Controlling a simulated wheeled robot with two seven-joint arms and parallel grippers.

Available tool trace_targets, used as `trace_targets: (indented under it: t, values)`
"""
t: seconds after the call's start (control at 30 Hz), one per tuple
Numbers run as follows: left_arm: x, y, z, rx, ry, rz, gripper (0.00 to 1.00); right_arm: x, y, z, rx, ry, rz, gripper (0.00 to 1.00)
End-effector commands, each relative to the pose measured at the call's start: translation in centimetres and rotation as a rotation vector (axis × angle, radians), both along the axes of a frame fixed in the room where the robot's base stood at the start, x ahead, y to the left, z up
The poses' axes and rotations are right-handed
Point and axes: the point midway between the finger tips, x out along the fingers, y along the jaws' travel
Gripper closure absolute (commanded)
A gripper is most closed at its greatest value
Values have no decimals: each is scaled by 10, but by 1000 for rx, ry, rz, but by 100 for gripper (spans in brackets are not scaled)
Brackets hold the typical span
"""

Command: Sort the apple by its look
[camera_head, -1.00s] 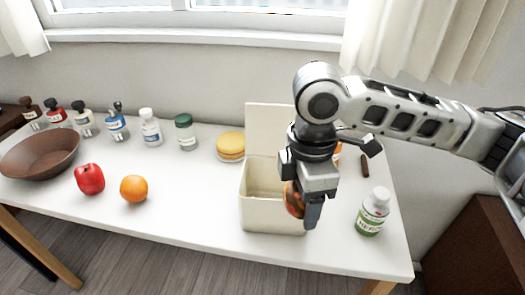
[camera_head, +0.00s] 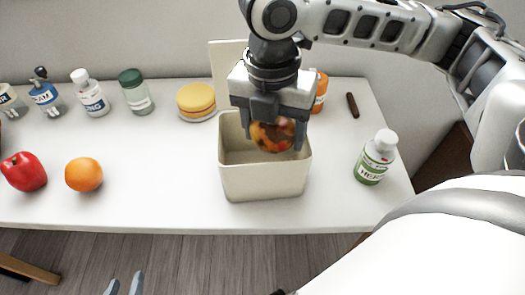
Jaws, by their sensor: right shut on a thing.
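The apple (camera_head: 272,137), red and yellow with dark brown patches, is held between the fingers of my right gripper (camera_head: 274,138). It hangs over the opening of a cream box (camera_head: 264,182), around the height of its rim; how far it is inside is hard to tell. The box's raised lid (camera_head: 226,66) stands behind it, partly hidden by my gripper. My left gripper (camera_head: 124,286) shows only its two fingertips at the bottom edge, apart and with nothing between them.
A red pepper-like fruit (camera_head: 23,172) and an orange (camera_head: 84,174) lie left on the white table (camera_head: 160,205). A yellow-topped round item (camera_head: 196,101) and several bottles stand behind. A green-labelled bottle (camera_head: 376,158) stands right of the box, near a dark brown stick (camera_head: 352,105).

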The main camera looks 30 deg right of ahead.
Motion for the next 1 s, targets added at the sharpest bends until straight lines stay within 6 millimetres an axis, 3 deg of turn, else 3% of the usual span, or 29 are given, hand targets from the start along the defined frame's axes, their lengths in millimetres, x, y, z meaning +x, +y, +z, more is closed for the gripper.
trace_targets:
  t: [0.4, 0.43, 0.5, 0.83, 1.0]
  values:
    - [-2, -2, -1, -20, -2, 6, 64, 0, 0, -6, 0, -1, -2, 63]
    - [-2, -2, -1, -20, -2, 6, 64, 0, 0, -6, 0, -1, -2, 28]
    - [-2, -2, -1, -20, -3, 7, 64, 0, 0, -6, 0, -1, -2, 11]
    - [-2, -1, 0, -20, -5, 8, 64, 0, 0, -6, 0, 0, -2, 11]
    - [-1, -1, 4, -15, -5, 8, 64, 1, 1, 12, 2, -2, -2, 11]
